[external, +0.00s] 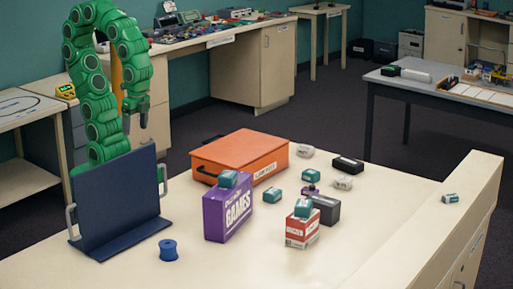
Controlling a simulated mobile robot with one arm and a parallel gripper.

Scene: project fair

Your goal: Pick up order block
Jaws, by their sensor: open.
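Several small teal blocks with pale labels are on the counter, and I cannot read which one is the order block. One teal block (228,179) rests on top of the purple GAMES box (228,217). Another teal block (272,195) lies on the counter to its right. A third teal block (303,208) sits on a red and white box (302,232). One more lies alone near the right edge (450,198). My gripper (136,120) is open and empty, pointing down, high at the left behind the navy stand and well apart from all blocks.
A navy upright stand (116,205) with grey handles is at the left, with a blue spool (168,250) before it. An orange case (242,154) lies behind the GAMES box. A black box (326,210), a black block (346,164) and pale blocks (343,182) crowd the middle. The front is clear.

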